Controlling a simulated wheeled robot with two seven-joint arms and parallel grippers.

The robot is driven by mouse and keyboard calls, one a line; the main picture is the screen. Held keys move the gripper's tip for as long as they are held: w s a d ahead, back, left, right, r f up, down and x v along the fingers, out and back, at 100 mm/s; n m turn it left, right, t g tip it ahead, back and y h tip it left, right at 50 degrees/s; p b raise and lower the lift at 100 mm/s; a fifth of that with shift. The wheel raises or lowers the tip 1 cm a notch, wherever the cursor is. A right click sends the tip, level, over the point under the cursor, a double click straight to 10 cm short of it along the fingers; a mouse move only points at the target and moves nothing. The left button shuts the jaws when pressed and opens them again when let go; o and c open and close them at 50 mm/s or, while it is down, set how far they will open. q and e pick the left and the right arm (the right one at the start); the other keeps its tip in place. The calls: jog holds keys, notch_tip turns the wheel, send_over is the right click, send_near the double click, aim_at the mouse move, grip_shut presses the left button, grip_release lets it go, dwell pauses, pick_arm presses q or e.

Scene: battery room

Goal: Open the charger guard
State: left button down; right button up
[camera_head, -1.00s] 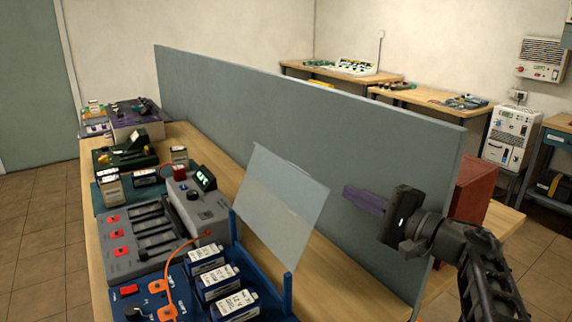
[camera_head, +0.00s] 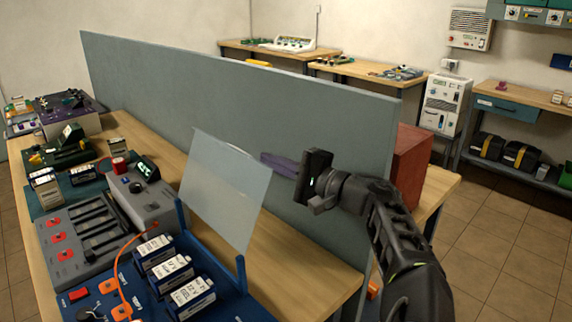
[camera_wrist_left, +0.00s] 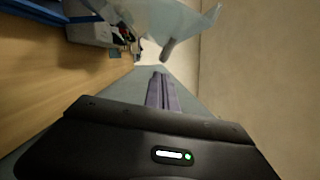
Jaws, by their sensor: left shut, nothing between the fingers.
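The charger guard, a clear sheet (camera_head: 222,190), stands raised and leaning between two blue posts on the blue charger base (camera_head: 235,295). In the left wrist view the clear sheet (camera_wrist_left: 180,18) crosses the top. My left gripper (camera_head: 268,158) has purple fingers, shut and empty, at the sheet's upper right corner in the head view. Whether they touch it I cannot tell. The fingers also show in the left wrist view (camera_wrist_left: 160,88). My right gripper is not in view.
Batteries (camera_head: 175,270) sit in the blue charger in front of the sheet. A grey charger (camera_head: 85,230) stands to its left. A tall grey partition (camera_head: 240,100) runs behind the bench, and a red-brown box (camera_head: 412,165) stands beyond its right end. Bare bench top (camera_head: 285,265) lies right of the guard.

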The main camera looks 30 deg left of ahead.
aim_at(233, 149)
pick_arm(q)
jog(key=a, duration=0.4)
jog(key=shift+w+r, duration=0.1)
jog(key=shift+w, duration=0.05)
jog(key=s+r+n, duration=0.1)
jog(key=s, duration=0.1)
jog(key=s+a+r+n+b, duration=0.1)
jog(key=s+n, duration=0.1)
jog(key=s+r+n+h+b, duration=0.1)
jog(key=s, duration=0.1)
jog(key=shift+a+r, duration=0.35)
jog(key=shift+r, duration=0.05)
jog(key=shift+s+r, duration=0.1)
